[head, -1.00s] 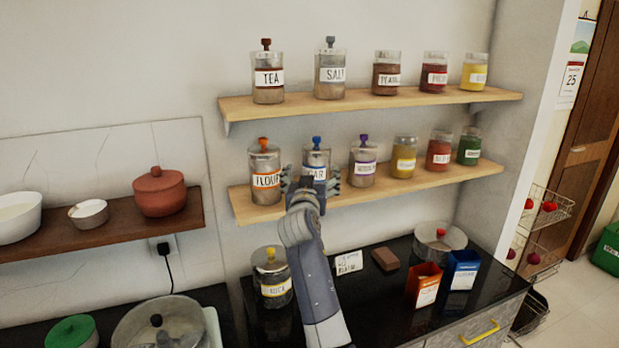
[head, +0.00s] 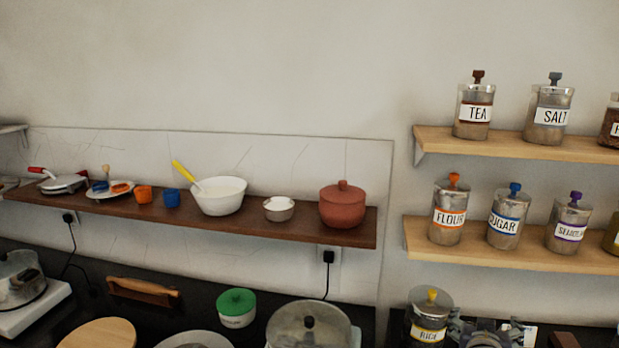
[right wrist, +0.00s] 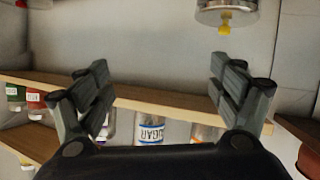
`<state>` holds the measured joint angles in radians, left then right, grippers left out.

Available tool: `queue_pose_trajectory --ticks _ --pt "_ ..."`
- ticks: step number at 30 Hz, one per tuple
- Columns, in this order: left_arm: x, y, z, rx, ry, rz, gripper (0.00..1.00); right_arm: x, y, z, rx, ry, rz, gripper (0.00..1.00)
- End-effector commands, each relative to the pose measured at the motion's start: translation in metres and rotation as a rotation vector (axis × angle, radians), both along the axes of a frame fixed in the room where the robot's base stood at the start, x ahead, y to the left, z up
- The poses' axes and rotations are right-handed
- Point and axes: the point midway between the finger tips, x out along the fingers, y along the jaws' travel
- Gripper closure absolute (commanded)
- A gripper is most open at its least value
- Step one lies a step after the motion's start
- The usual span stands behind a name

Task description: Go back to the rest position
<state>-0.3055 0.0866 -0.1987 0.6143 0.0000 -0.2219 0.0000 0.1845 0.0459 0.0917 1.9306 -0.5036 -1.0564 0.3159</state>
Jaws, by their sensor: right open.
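My right gripper (head: 490,335) is low at the bottom edge of the head view, just right of the rice jar (head: 429,318), and only partly in frame. In the right wrist view its two fingers (right wrist: 165,98) are spread wide with nothing between the tips. The sugar jar (head: 506,228), with a blue knob, stands upright on the lower wooden shelf (head: 470,262), between the flour jar (head: 448,215) and a purple-knobbed jar (head: 568,228). The gripper is apart from it, below the shelf. My left gripper is not in view.
A brown clay pot (head: 343,208) and a white bowl (head: 218,200) stand on the dark shelf (head: 290,229) at left. The rice jar's yellow knob shows in the wrist view (right wrist: 225,28).

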Motion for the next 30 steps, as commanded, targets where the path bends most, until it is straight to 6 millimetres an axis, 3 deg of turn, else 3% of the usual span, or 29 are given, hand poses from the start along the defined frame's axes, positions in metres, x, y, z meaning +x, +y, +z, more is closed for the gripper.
queue_pose_trajectory --ticks 1,3,9,18,24,30 --pt "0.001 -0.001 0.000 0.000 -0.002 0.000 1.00 -0.025 0.013 -0.027 0.015 0.074 0.034 0.14" --pt "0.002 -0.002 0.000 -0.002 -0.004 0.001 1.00 -0.057 0.033 -0.057 0.041 0.172 0.086 0.14" --pt "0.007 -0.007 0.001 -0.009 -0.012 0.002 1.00 -0.159 0.092 -0.125 0.124 0.450 0.254 0.14" --pt "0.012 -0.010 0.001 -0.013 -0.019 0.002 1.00 -0.273 0.151 -0.159 0.220 0.715 0.451 0.14" --pt "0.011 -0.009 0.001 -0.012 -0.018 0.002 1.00 -0.335 0.180 -0.163 0.276 0.846 0.561 0.14" --pt "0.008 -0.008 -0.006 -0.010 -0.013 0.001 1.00 -0.321 0.181 -0.214 0.277 0.859 0.556 0.14"
